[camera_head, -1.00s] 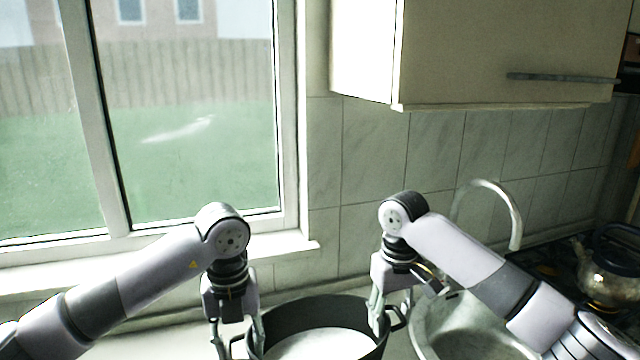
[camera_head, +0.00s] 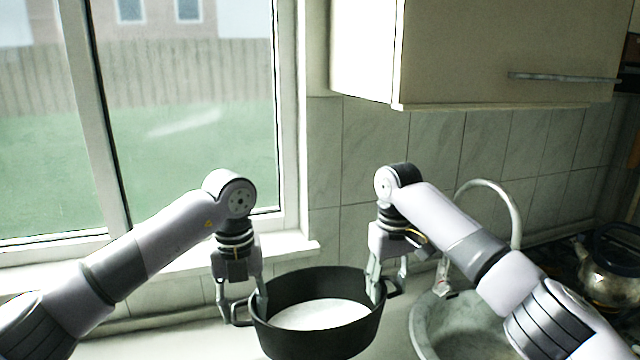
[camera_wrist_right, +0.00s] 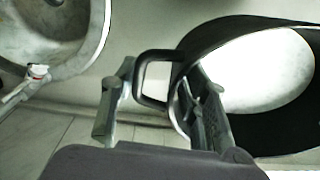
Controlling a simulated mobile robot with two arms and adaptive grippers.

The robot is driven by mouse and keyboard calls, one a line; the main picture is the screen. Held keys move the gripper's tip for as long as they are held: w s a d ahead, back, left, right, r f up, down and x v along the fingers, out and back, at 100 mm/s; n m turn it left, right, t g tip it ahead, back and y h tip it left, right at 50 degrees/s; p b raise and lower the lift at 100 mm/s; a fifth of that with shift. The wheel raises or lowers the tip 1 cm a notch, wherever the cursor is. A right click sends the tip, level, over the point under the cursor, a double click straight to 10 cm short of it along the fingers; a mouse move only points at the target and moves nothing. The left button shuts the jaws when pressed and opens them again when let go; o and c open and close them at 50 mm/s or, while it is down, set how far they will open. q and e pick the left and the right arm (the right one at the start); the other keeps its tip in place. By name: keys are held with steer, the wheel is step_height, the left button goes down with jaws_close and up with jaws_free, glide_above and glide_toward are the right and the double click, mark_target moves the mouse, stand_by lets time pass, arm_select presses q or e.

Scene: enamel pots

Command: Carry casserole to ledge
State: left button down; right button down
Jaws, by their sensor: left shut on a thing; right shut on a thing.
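The casserole (camera_head: 318,340) is a dark, round, open pot with a light interior bottom and a loop handle on each side. It is upright in the head view, in front of the window corner and tiled wall, between my grippers. My left gripper (camera_head: 243,312) is shut on its left handle. My right gripper (camera_head: 388,288) is shut on its right handle; the right wrist view shows the handle (camera_wrist_right: 142,80) between the fingers, one finger inside the rim. The window ledge (camera_head: 290,243) is a white sill at the left, partly hidden behind my left arm.
A round metal sink (camera_head: 425,325) with a curved tap (camera_head: 515,215) lies right of the pot. A kettle (camera_head: 612,272) stands on the hob at the far right. A wall cupboard (camera_head: 480,50) hangs above. The worktop (camera_head: 180,340) left of the pot is clear.

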arm_select(q)
steer(key=shift+w+a+r, duration=0.25)
steer(key=shift+w+r, duration=0.2)
steer(key=shift+r, duration=0.05)
arm_select(e)
steer(key=shift+w+d+r, duration=0.2)
steer(key=shift+w+r, duration=0.15)
steer(key=shift+r, duration=0.15)
arm_select(q)
steer(key=shift+r, duration=0.15)
arm_select(e)
steer(key=shift+r, duration=0.1)
